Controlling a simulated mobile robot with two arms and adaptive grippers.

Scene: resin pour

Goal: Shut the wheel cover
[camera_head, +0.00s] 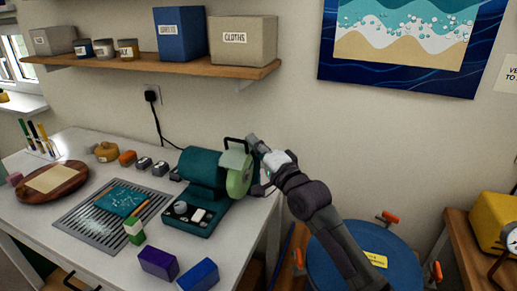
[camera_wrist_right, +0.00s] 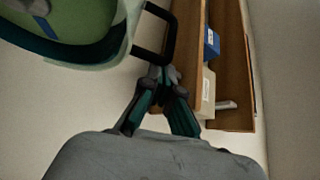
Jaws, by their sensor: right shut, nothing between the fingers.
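The teal bench machine (camera_head: 203,168) stands at the back right of the white table. Its green wheel (camera_head: 240,181) faces right, and its side shows. The pale green wheel cover (camera_head: 234,159) sits over the top of the wheel, with a black loop handle (camera_head: 232,141) on it. In the right wrist view the cover's rim (camera_wrist_right: 122,38) and handle (camera_wrist_right: 172,38) are close above my fingers. My right gripper (camera_head: 252,141) is shut and empty, just right of the cover; its tips (camera_wrist_right: 160,78) are by the handle's lower end. I cannot tell whether they touch. My left gripper is out of view.
A shelf (camera_head: 150,66) with boxes hangs above the table. A blue drum (camera_head: 375,254) stands right of the table.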

